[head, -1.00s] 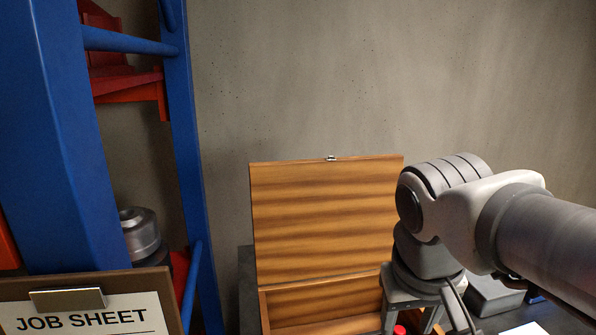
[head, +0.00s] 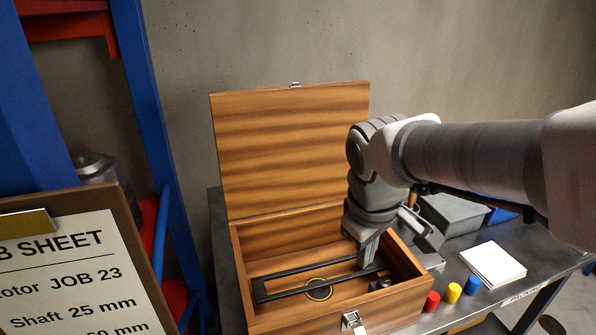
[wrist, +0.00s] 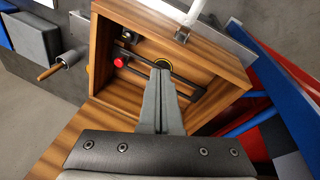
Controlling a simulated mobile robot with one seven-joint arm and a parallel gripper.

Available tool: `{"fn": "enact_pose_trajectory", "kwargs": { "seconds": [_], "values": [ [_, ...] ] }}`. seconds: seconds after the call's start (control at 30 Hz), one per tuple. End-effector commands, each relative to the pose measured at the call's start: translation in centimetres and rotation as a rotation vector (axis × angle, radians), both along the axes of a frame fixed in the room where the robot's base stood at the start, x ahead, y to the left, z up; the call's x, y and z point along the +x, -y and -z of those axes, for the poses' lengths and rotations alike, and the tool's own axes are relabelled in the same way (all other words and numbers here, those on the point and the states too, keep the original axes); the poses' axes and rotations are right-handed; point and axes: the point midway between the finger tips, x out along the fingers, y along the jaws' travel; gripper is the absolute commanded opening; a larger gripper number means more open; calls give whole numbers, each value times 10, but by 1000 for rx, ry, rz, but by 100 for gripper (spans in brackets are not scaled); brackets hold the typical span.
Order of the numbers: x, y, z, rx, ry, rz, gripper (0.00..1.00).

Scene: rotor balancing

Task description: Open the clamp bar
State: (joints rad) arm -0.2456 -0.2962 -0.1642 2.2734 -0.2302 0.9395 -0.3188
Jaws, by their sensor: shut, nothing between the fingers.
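The clamp bar (head: 290,293) is a black U-shaped frame lying low inside an open wooden box (head: 400,292). In the wrist view the clamp bar (wrist: 183,83) crosses the box, with a red knob (wrist: 120,62) near one end. A yellow-ringed disc (head: 318,289) shows on the box floor beside the bar. My gripper (head: 368,262) points down into the right part of the box, its fingers together and empty. In the wrist view the gripper (wrist: 164,74) overlaps part of the bar; I cannot tell whether it touches.
The box lid (head: 290,150) stands upright at the back. A job sheet board (head: 80,270) and a blue rack are at the left. Red, yellow and blue cylinders (head: 453,293), a white pad (head: 492,264) and a grey case (head: 452,212) lie on the bench at the right.

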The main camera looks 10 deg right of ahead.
Motion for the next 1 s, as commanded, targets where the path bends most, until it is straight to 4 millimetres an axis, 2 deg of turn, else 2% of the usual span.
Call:
{"fn": "enact_pose_trajectory", "kwargs": {
  "seconds": [0.03,0.37,0.7,0.83,1.0],
  "values": [
    [10,-1,15,-36,-36,-51,0],
    [73,2,81,-309,-245,-399,0],
    [135,-6,149,-639,-478,-767,0],
    [155,-12,170,-763,-564,-889,0],
    [172,-19,184,-871,-636,-991,0]
  ]
}}
